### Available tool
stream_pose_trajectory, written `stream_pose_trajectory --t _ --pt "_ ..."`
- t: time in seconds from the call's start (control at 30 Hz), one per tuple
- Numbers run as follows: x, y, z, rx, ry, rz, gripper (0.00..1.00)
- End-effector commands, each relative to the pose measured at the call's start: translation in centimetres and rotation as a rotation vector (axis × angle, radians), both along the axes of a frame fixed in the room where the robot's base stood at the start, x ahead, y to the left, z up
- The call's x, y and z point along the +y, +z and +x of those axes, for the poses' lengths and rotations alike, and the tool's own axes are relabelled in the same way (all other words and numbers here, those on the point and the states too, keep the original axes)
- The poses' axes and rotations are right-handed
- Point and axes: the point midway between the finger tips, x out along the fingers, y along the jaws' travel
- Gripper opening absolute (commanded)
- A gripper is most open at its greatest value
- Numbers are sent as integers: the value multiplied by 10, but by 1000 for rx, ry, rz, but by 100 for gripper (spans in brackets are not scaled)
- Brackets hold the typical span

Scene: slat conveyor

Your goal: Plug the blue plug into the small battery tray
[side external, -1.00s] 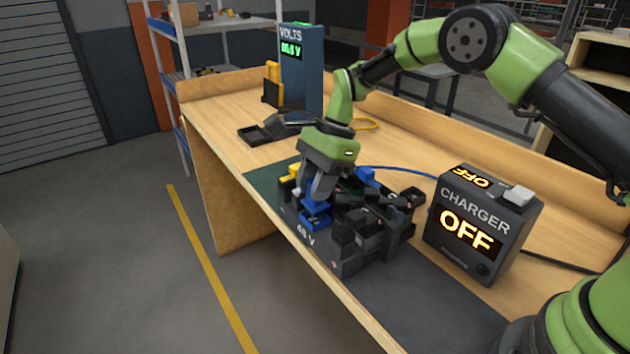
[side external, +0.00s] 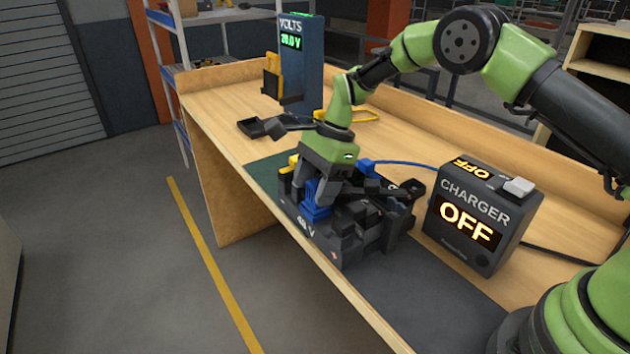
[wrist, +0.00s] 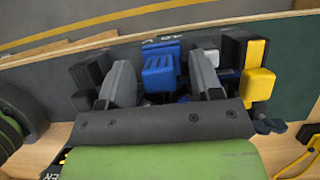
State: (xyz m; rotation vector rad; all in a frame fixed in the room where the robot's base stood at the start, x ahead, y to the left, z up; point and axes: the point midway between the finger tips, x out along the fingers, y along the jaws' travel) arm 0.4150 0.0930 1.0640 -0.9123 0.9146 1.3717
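A blue block (side external: 316,203), which looks like the blue plug, stands at the front of a dark battery tray marked 48 V (side external: 300,226). It also shows in the wrist view (wrist: 158,72). My gripper (side external: 315,190) points down over it. In the wrist view the two grey fingers (wrist: 162,78) stand on either side of the block, apart, with a gap visible on its right. A second blue piece (side external: 367,166) at the back of the tray joins a blue cable. The block's lower end is hidden.
A charger reading OFF (side external: 468,215) stands right of the tray. A blue volts meter (side external: 302,65) and black trays (side external: 265,128) stand at the back left. Yellow (wrist: 258,84) and dark blocks crowd the fingers. The bench's front edge is close.

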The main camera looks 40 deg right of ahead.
Motion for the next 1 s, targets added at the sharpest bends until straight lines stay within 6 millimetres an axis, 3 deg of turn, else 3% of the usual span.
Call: stream_pose_trajectory --t 0.37,0.8,1.0 --pt "-3 7 1 -3 -1 0 61" --pt "-33 79 1 -5 -2 0 61" --pt "-38 92 0 -1 0 0 61"
